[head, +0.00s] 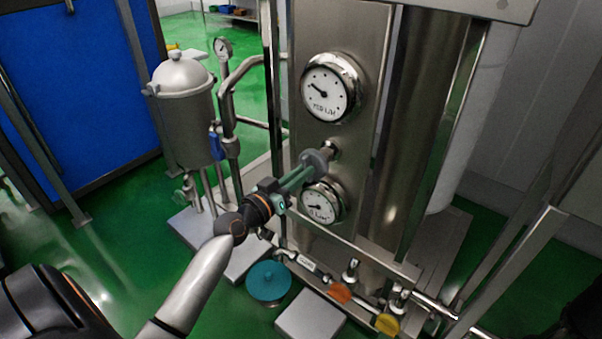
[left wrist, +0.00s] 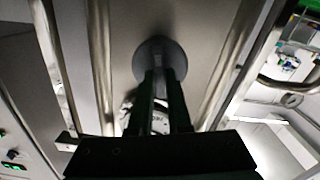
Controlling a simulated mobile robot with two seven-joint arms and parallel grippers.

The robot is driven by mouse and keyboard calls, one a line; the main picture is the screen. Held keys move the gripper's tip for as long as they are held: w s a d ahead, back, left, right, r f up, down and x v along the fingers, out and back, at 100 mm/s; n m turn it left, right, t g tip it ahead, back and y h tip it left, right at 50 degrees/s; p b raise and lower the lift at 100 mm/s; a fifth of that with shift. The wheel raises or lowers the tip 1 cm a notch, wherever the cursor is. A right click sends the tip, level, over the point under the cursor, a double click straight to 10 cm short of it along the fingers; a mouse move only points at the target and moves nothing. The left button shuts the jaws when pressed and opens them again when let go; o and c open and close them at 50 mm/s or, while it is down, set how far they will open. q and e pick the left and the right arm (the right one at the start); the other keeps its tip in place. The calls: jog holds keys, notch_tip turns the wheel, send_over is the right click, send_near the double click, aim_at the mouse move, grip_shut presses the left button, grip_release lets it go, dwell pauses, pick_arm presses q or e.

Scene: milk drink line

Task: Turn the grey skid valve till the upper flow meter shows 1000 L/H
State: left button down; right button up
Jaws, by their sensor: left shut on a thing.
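The grey skid valve (head: 317,160) is a round grey handwheel on a short stem from the steel panel, between two dials. My left gripper (head: 305,172) is shut on it, reaching in from the lower left. In the left wrist view the grey disc (left wrist: 159,58) lies at the far end of my two fingers, which partly cover it. The upper flow meter (head: 328,88) has a white face; its needle points to the upper left. Its printed L/H figure is too blurred to read surely. My right gripper is not in view.
The lower dial (head: 321,204) sits just below my left gripper. Blue (head: 268,281), orange (head: 340,292) and yellow (head: 387,323) handles sit low on the skid. A steel vessel (head: 183,110) and pipes stand to the left. Green floor is open at the left.

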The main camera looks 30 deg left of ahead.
pick_arm(q)
jog(key=n+p, duration=0.1)
jog(key=n, duration=0.3)
dwell(0.4)
jog(key=c, duration=0.9)
grip_release()
jog(key=shift+o, duration=0.2)
jog(key=s+a+b, duration=0.1)
jog(key=s+b, duration=0.1)
jog(key=s, duration=1)
jog(key=shift+s, duration=0.25)
